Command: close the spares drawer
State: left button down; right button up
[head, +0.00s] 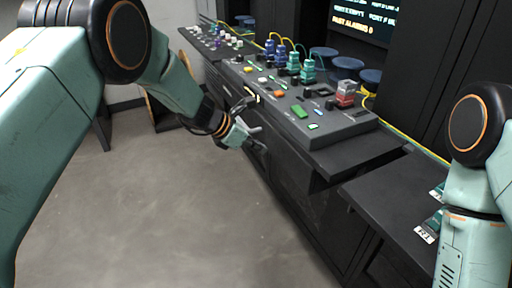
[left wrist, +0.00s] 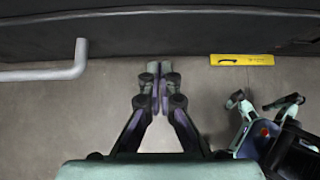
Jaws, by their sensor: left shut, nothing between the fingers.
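The dark bench front (head: 290,165) runs along the right of my left arm in the head view. I cannot clearly tell the spares drawer's outline or how far it stands out there. In the left wrist view a dark front (left wrist: 120,35) crosses the top, with a grey bent bar (left wrist: 50,74) at left and a yellow label (left wrist: 242,60) at right. My left gripper (head: 250,130) is shut and empty close to the bench front. Its closed fingertips (left wrist: 159,68) lie between bar and label; contact cannot be told. My right gripper is out of view.
A dark control panel (head: 325,128) with several colored blocks and plugs lies on the bench top. A lower dark table (head: 390,190) stands at right, near my right arm. The grey floor (head: 165,210) left of the bench is clear.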

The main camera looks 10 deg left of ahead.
pick_arm(q)
jog(key=shift+a+f+p+v, duration=0.45)
jog(key=shift+p+v, duration=0.4)
jog(key=shift+v, duration=4.7)
jog(key=s+a+f+m+g+y, duration=0.1)
jog(key=s+a+f+m+y, duration=0.3)
jog(key=s+a+f+m, duration=0.3)
jog(key=s+a+f+m+g+y, duration=0.1)
jog(key=s+a+f+m+y, duration=0.35)
jog(key=s+f+m, duration=0.35)
jog(key=s+d+f+m+g, duration=0.1)
jog(key=s+f+m, duration=0.2)
jog(key=s, duration=0.6)
jog(key=s+d+f+m+g, duration=0.1)
jog(key=s+f+m, duration=0.2)
jog(key=s, duration=0.7)
jog(key=s+d+f+m+g+h, duration=0.1)
jog(key=s+f+m, duration=0.1)
jog(key=s, duration=0.8)
jog(key=shift+d+f+m, duration=0.35)
jog(key=shift+f+m, duration=0.05)
jog(key=shift+m, duration=0.3)
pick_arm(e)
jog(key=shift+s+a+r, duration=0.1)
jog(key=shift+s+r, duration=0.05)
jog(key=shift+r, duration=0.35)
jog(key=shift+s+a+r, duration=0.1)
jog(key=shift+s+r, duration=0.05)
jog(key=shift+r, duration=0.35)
